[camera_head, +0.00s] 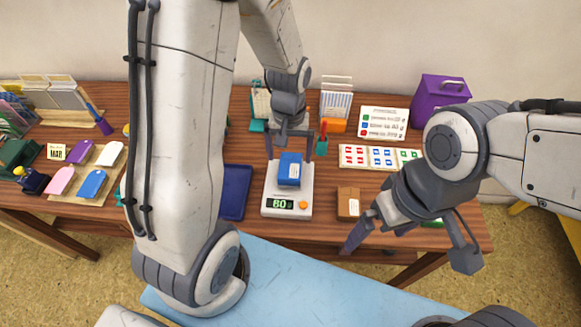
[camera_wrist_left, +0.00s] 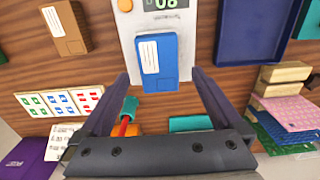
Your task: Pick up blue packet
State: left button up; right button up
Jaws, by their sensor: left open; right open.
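The blue packet (camera_head: 290,169) lies on a white scale (camera_head: 288,200) whose display reads 80, near the middle of the table. In the left wrist view the packet (camera_wrist_left: 157,62) has a white label on its left part. My left gripper (camera_head: 290,150) is open just behind the packet, with its fingers spread and nothing between them. In the left wrist view the left gripper's fingertips (camera_wrist_left: 158,75) point toward the packet's near end. My right gripper (camera_head: 408,245) is open and empty over the table's front right edge.
A brown packet (camera_head: 348,203) lies right of the scale, and a dark blue tray (camera_head: 235,192) lies left of it. A purple box (camera_head: 440,95) and a card of coloured stamps (camera_head: 381,157) are at the back right. Coloured tags (camera_head: 92,183) lie at the left.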

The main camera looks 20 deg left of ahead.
aim_at(290, 164)
pick_arm(q)
jog(key=f, duration=0.4)
jog(key=shift+w+f, duration=0.35)
